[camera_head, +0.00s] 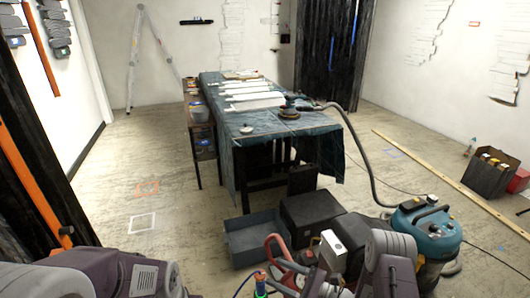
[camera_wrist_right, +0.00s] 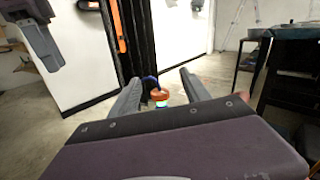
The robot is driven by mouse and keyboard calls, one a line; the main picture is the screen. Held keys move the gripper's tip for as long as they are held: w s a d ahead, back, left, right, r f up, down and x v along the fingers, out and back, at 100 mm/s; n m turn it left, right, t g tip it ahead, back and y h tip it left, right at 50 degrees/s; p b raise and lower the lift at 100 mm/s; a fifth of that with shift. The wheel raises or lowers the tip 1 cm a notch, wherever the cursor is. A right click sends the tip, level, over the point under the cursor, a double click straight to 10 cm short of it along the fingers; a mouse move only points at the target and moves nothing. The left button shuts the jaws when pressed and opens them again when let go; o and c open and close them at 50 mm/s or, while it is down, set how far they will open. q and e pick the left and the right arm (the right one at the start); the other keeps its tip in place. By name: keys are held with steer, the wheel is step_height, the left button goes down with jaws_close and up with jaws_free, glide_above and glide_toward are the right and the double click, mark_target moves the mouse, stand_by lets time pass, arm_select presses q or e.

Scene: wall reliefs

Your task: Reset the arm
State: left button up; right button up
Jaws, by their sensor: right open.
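My right arm comes up from the bottom of the head view, and its gripper (camera_head: 287,277) is low in the middle, turned to the left. In the right wrist view the two grey fingers of this gripper (camera_wrist_right: 157,84) are spread apart. A small orange-topped item with a green band (camera_wrist_right: 160,97) shows between the fingers in that picture. It also shows at the bottom of the head view (camera_head: 261,282); I cannot tell whether the fingers touch it. Parts of my left arm fill the lower left of the head view, and its gripper does not show.
A long table with a dark cloth (camera_head: 225,120) stands in the middle. A grey bin (camera_head: 255,240), a black box (camera_head: 312,215) and a teal vacuum (camera_head: 427,228) stand close in front. A ladder (camera_head: 140,60) leans at the back wall. Floor on the left is mostly clear.

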steer(key=s+a+r+n+g+y, duration=0.1)
steer(key=s+a+r+n+g, duration=0.15)
steer(key=r+n, duration=0.2)
steer(key=s+a+r+n+g, duration=0.2)
steer(key=a+r+n+g, duration=0.15)
steer(key=r, duration=0.25)
steer(key=s+r+n+g+h, duration=0.1)
steer(key=s+n+g+h, duration=0.45)
steer(key=s, duration=0.55)
steer(key=s+d+f+n+h, duration=0.4)
steer(key=s+d+n+h, duration=0.1)
steer(key=s+d, duration=0.1)
steer(key=w+d+f+n+t+h, duration=0.2)
steer(key=w+d+h, duration=0.1)
steer(key=d, duration=0.3)
steer(key=w+d+f+n+t+h, duration=0.1)
steer(key=w+d+n+t+h, duration=0.1)
steer(key=d+h, duration=0.3)
step_height(320, 180, up, 14)
steer(key=d+y+p, duration=0.1)
steer(key=p, duration=1.3)
steer(key=shift+r+p, duration=0.15)
steer(key=shift+p, duration=0.2)
